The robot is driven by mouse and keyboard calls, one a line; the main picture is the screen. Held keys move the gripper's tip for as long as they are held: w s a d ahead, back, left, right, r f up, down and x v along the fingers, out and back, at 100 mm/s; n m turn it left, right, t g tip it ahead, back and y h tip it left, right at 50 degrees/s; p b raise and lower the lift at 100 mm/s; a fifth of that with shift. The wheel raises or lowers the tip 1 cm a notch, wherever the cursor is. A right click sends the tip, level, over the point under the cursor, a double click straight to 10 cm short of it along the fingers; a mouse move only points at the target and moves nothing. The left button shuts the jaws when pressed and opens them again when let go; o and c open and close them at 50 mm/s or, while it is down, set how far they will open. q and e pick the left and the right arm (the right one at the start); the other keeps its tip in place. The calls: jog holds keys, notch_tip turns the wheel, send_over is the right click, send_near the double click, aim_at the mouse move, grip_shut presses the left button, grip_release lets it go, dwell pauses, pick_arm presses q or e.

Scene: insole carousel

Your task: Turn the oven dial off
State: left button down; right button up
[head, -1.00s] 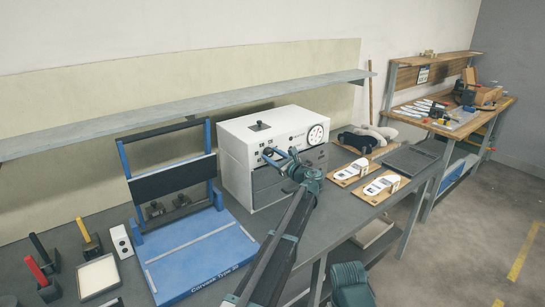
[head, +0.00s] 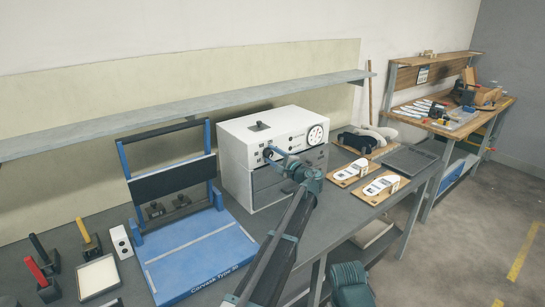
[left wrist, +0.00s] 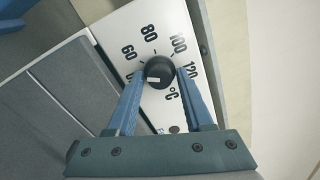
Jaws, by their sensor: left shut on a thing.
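The oven (head: 235,165) is a white box with a grey front, standing on the bench in the head view. Its dial (left wrist: 160,68) is a round black knob with a white mark, on a white panel in the left wrist view. The panel shows 60, 80, 100, 120 and °C, and a lower number is partly hidden by a finger. The white mark lies on the knob's lower left side. My left gripper (left wrist: 160,78) is shut on the dial, one blue finger on each side. My right gripper is not in view.
A blue frame (head: 200,258) stands left of the oven. Wooden boards with white insoles (head: 382,186) and a grey tray (head: 410,158) lie to the right. A shelf (head: 190,112) runs behind the oven.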

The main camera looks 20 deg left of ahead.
pick_arm(q)
jog(key=n, duration=0.5)
jog(key=shift+s, duration=0.1)
jog(key=shift+n, duration=0.4)
dwell(0.3)
jog(key=c, duration=0.5)
grip_release()
jog(key=shift+d, duration=0.1)
jog(key=v, duration=1.3)
jog(key=shift+s+d, duration=0.25)
